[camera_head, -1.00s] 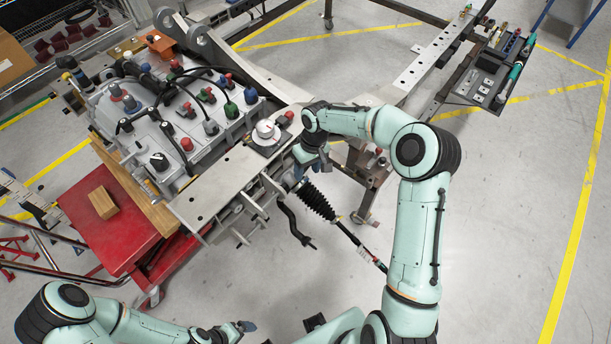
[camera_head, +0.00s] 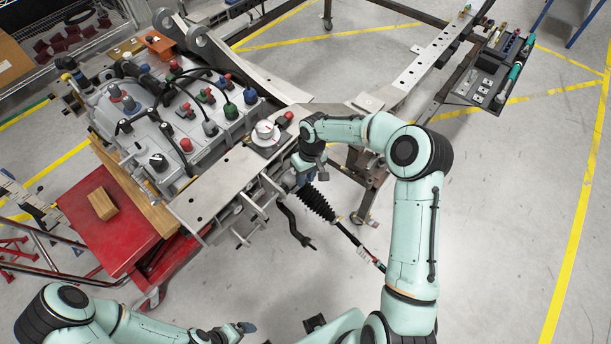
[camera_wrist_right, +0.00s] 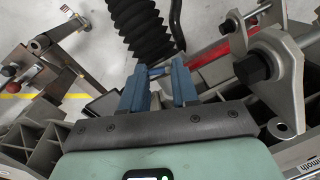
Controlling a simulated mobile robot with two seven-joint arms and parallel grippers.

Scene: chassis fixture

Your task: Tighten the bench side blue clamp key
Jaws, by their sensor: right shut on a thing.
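My right gripper (camera_head: 303,178) is at the near edge of the metal chassis plate, by the top of the black ribbed boot. In the right wrist view its two blue-grey fingers (camera_wrist_right: 159,76) are closed on a small blue piece, which looks like the blue clamp key (camera_wrist_right: 158,71). Most of the key is hidden between the fingers, and in the head view the gripper and wrist cover it. My left gripper (camera_head: 240,328) is low at the bottom of the head view, away from the fixture; its fingers are too small to read.
The black ribbed boot (camera_head: 315,202) and its rod run down beside my right gripper. A grey block with coloured knobs (camera_head: 165,130) sits on the chassis. A red cart (camera_head: 105,235) with a wooden block (camera_head: 102,203) stands at left. Floor at right is clear.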

